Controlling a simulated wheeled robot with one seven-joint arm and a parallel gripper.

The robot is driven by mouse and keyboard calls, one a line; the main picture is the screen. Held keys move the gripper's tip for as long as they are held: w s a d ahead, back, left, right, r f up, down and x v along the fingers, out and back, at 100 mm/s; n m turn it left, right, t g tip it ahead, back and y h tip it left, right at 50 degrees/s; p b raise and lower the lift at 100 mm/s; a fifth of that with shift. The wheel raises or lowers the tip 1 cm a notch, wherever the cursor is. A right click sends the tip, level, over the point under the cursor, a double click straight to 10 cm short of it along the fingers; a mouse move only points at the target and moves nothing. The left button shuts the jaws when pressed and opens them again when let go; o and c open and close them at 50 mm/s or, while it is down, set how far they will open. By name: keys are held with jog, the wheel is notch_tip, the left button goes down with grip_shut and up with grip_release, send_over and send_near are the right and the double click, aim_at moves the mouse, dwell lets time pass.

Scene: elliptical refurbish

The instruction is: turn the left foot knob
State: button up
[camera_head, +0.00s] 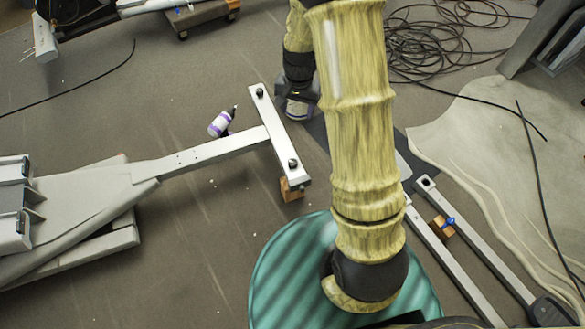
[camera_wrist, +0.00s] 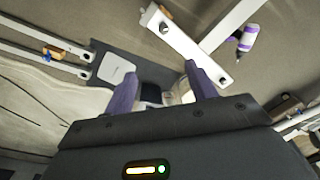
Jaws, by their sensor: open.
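The elliptical's light grey foot bar (camera_head: 275,132) lies crosswise at the end of a long frame beam (camera_head: 205,152). It carries two black knobs: a far one (camera_head: 260,92) and a near one (camera_head: 292,163). In the wrist view, the far knob (camera_wrist: 223,80) is right of my right finger and the near knob (camera_wrist: 164,28) is higher up. I cannot tell which knob is the left one. My gripper (camera_wrist: 163,78) is open, its purple fingers spread and nothing seen between them. In the head view it hangs just right of the far knob, partly hidden by my arm.
A wooden block (camera_head: 291,188) sits under the bar's near end. Grey rails (camera_head: 465,235) and a pale mat (camera_head: 480,140) lie at right. Coiled black cables (camera_head: 440,45) cover the floor behind.

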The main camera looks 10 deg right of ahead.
jog(key=m+b, duration=0.2)
jog(key=b, duration=0.8)
send_over(293, 162)
notch_tip(293, 162, down, 18)
jog(key=shift+w+r+g, duration=0.1)
jog(key=shift+r+g, duration=0.05)
jog(key=shift+g, duration=0.25)
notch_tip(293, 162, down, 18)
jog(key=b, duration=0.7)
jog(key=shift+r, duration=0.25)
jog(key=c, duration=1)
